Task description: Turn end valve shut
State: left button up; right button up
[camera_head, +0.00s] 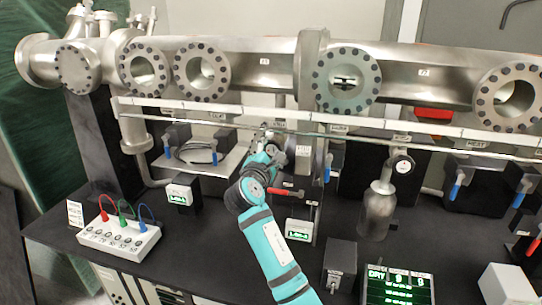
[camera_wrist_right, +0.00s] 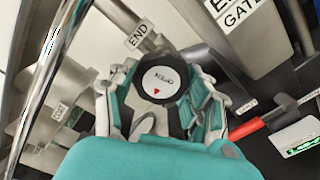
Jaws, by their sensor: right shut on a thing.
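The end valve is a round black knob (camera_wrist_right: 162,82) with a white face, the word OPEN and a red triangle, in the middle of the right wrist view. A white END label (camera_wrist_right: 137,34) stands just behind it on a pipe. My right gripper (camera_wrist_right: 158,92) is shut on the knob, with a finger on each side. In the head view, my right gripper (camera_head: 268,142) reaches up to the pipework just below the long rail. It hides most of the knob there. My left gripper is not in view.
A red-handled lever (camera_wrist_right: 245,130) sits close to the right of the gripper in the wrist view. In the head view, a large steel flanged tube (camera_head: 265,68) runs above.

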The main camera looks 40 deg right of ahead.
jog(key=m+b, duration=0.3)
jog(key=m, duration=0.2)
jog(key=shift+f+m+b, duration=0.1)
jog(key=shift+m+b, duration=0.2)
jog(key=m+b, duration=0.3)
jog(key=m, duration=0.2)
jog(key=shift+b, duration=0.4)
jog(key=m+b, duration=0.3)
jog(key=m, duration=0.2)
jog(key=shift+m+b, duration=0.35)
jog(key=shift+m, duration=0.05)
jog(key=shift+s+r+m+b, duration=0.1)
jog(key=shift+r+m+b, duration=0.1)
jog(key=shift+m+b, duration=1.6)
jog(key=shift+m+p, duration=0.45)
jog(key=shift+m, duration=0.15)
jog(key=o, duration=1.2)
jog(key=shift+c, duration=0.2)
jog(key=shift+r, duration=0.1)
jog(key=shift+r, duration=0.1)
